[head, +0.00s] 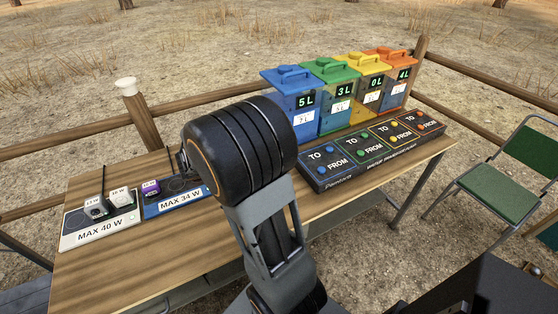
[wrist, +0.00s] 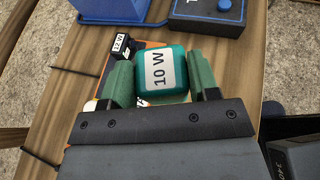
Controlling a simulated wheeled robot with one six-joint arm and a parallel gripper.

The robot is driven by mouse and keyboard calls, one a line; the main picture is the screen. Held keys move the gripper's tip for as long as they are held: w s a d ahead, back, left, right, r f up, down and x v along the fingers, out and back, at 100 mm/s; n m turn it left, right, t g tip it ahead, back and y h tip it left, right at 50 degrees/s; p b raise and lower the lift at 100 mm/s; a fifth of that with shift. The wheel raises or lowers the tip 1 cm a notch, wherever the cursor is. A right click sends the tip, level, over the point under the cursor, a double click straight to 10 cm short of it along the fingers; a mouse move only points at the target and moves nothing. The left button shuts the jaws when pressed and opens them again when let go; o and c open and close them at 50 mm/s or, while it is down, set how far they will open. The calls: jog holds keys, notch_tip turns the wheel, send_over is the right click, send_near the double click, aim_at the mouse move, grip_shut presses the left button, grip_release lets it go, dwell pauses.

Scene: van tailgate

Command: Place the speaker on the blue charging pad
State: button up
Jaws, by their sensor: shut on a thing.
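In the wrist view, my gripper (wrist: 158,76) has its green fingers on either side of a teal rounded block (wrist: 154,70) marked 10 W. It is shut on this block, which I take to be the speaker. An orange-edged pad (wrist: 152,44) shows beneath and beside it; whether the block touches the pad is unclear. In the head view, my arm hides the gripper and the block. The blue charging pad (head: 178,203), labelled MAX 34 W, lies on the table left of my arm. A small purple device (head: 151,188) sits on its left part.
A white pad (head: 98,232) marked MAX 40 W holds a grey device (head: 95,207) and a white one (head: 121,198). A black device (wrist: 122,45) marked 12 W stands beside the teal block. Coloured water containers and a black button panel (head: 370,155) occupy the table's right.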

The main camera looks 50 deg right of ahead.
jog(key=s+d+m+g, duration=0.2)
jog(key=s+m+g, duration=0.2)
jog(key=s, duration=0.1)
jog(key=shift+y, duration=0.5)
jog(key=shift+w+d+f, duration=0.15)
jog(key=shift+d+f, duration=1.95)
jog(key=shift+d, duration=0.1)
jog(key=shift+w+d+f, duration=0.15)
jog(key=shift+d+f, duration=1.95)
jog(key=shift+d, duration=0.15)
jog(key=shift+w+d+f, duration=0.15)
jog(key=shift+d+f, duration=1.95)
jog(key=shift+d, duration=0.1)
jog(key=shift+f+b, duration=0.2)
jog(key=shift+b, duration=0.15)
jog(key=o, duration=1)
jog(key=shift+o, duration=0.2)
